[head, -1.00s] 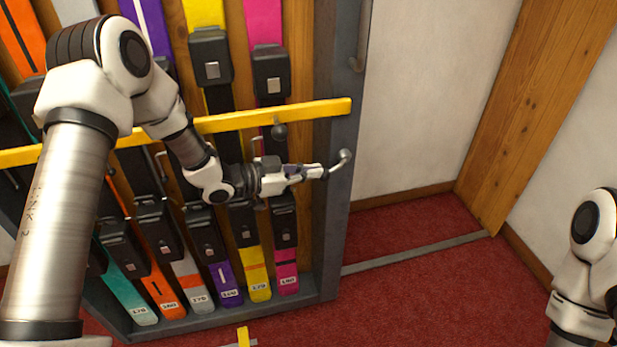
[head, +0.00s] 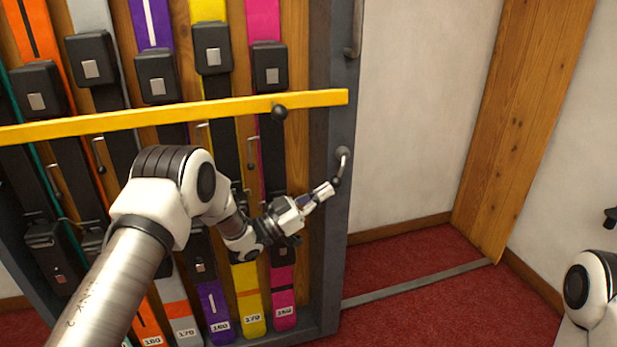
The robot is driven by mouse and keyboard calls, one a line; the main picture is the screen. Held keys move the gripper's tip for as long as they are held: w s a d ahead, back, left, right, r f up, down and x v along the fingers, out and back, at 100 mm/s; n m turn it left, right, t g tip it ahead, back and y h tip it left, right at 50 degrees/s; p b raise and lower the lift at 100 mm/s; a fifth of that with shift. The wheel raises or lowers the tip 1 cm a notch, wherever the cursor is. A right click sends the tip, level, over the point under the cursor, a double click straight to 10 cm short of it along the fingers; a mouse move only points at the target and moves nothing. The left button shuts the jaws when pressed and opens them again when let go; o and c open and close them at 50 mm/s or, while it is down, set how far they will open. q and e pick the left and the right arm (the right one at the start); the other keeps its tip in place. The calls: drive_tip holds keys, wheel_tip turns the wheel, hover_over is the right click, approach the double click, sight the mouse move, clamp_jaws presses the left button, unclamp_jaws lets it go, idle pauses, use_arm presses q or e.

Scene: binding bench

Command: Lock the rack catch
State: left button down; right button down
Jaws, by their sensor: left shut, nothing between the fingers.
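The rack catch (head: 343,164) is a small grey lever on the dark right upright of the ski rack. Its round pivot is at the top and its arm hangs down, slightly to the left. My left gripper (head: 327,191) is shut and empty, with its tips at the lower end of the lever. The tips seem to touch it, but I cannot tell for sure. A yellow bar (head: 180,114) with a black knob (head: 279,112) lies across the skis, its right end on the upright.
The rack frame (head: 327,270) holds several coloured skis with black bindings, behind my left arm. A grey handle (head: 354,35) sits higher on the upright. Red carpet (head: 430,300) and a bare white wall (head: 425,110) lie to the right.

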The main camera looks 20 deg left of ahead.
use_arm(q)
drive_tip(key=shift+w+d+f+b, duration=0.3)
drive_tip(key=shift+w+d+f, duration=0.05)
drive_tip(key=shift+d, duration=0.2)
drive_tip(key=shift+w+d+f+b, duration=0.25)
drive_tip(key=shift+w+d+f, duration=0.1)
drive_tip(key=shift+d, duration=0.15)
use_arm(e)
drive_tip(key=shift+f, duration=0.8)
